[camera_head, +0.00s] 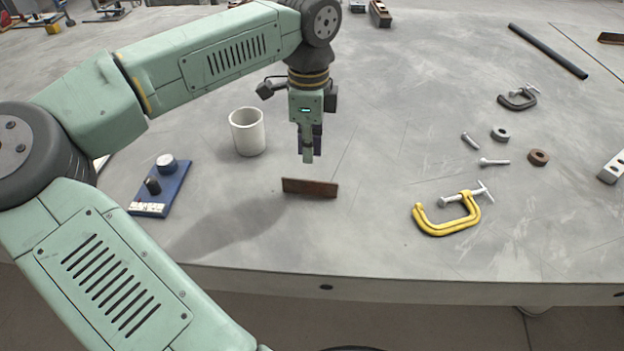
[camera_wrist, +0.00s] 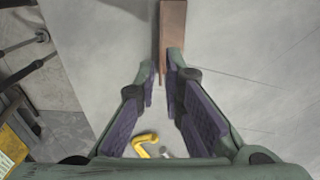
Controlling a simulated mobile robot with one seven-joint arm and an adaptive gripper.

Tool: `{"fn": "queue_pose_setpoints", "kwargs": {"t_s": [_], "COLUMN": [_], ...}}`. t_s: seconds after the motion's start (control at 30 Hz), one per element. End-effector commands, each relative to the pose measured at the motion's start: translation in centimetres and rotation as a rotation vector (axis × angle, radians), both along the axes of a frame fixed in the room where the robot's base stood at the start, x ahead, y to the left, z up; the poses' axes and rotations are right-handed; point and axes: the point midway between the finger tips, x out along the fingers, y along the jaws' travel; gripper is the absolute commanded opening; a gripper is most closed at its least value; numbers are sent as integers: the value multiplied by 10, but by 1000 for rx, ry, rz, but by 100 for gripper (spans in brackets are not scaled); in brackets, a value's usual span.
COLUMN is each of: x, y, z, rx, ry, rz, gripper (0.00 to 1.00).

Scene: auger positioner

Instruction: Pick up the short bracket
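The short bracket looks like a small flat rust-brown bar (camera_head: 310,187) on the grey table. It lies just below and in front of my gripper (camera_head: 309,157), which points down. In the wrist view the brown bar (camera_wrist: 174,28) runs up from the fingertips to the top edge, and the right finger partly covers it. My gripper (camera_wrist: 160,68) is open, with a narrow gap between its tips. The near end of the bar shows in line with that gap. I cannot tell whether a finger touches it.
A white cup (camera_head: 248,132) stands left of my gripper, with a blue plate carrying knobs (camera_head: 172,192) further left. A yellow clamp (camera_head: 437,229) lies right. Bolts, rings and a dark clamp (camera_head: 518,97) lie beyond. The table's front edge (camera_head: 400,284) is near the bar.

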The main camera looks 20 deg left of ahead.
Motion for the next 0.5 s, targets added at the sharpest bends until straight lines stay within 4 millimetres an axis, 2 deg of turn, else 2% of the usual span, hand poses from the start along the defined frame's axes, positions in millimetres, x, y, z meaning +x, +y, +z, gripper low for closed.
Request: {"fn": "queue_pose_setpoints", "kwargs": {"t_s": [0.23, 0.5], "x": [-1, 0], "y": [-1, -1], "z": [-43, -63], "rx": [-4, -5], "ry": [2, 0], "rz": [-4, -5], "gripper": [9, 9]}}
